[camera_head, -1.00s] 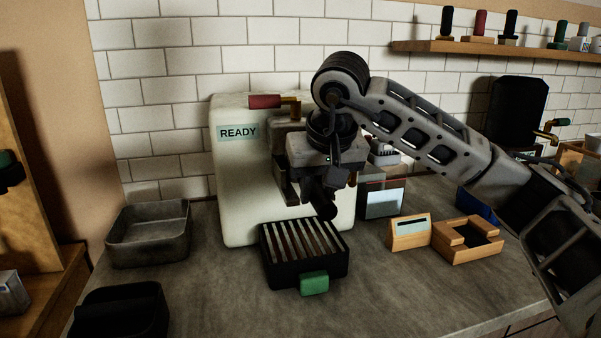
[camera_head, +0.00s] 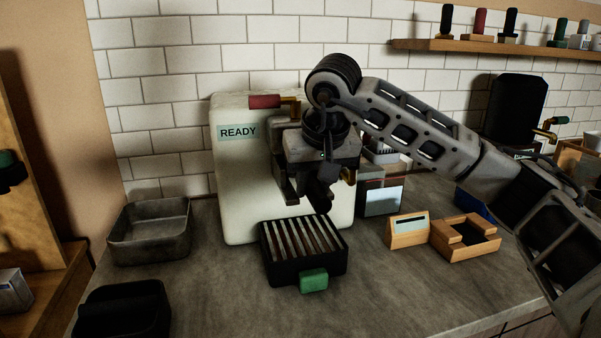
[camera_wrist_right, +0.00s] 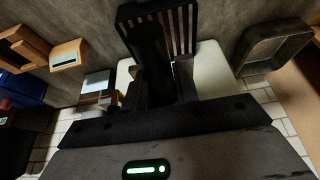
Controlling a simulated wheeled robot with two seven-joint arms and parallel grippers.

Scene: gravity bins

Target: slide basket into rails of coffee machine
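The white coffee machine (camera_head: 238,180) with its READY label stands against the tiled wall. My right gripper (camera_head: 305,185) is in front of its right part, below the brew area. A dark rounded piece, which looks like the basket's handle (camera_head: 322,197), sticks out under the gripper toward the camera. In the right wrist view this dark piece (camera_wrist_right: 152,50) lies between the fingers of the right gripper (camera_wrist_right: 162,85). The basket's body and the rails are hidden by my wrist. My left gripper is not in view.
A black slatted tray (camera_head: 266,262) with a green tab (camera_head: 313,281) sits at the machine's foot, below the gripper. A grey metal bin (camera_head: 150,247) and a black bin (camera_head: 95,320) are at left. Wooden holders (camera_head: 408,238) stand at right. The front counter is mostly clear.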

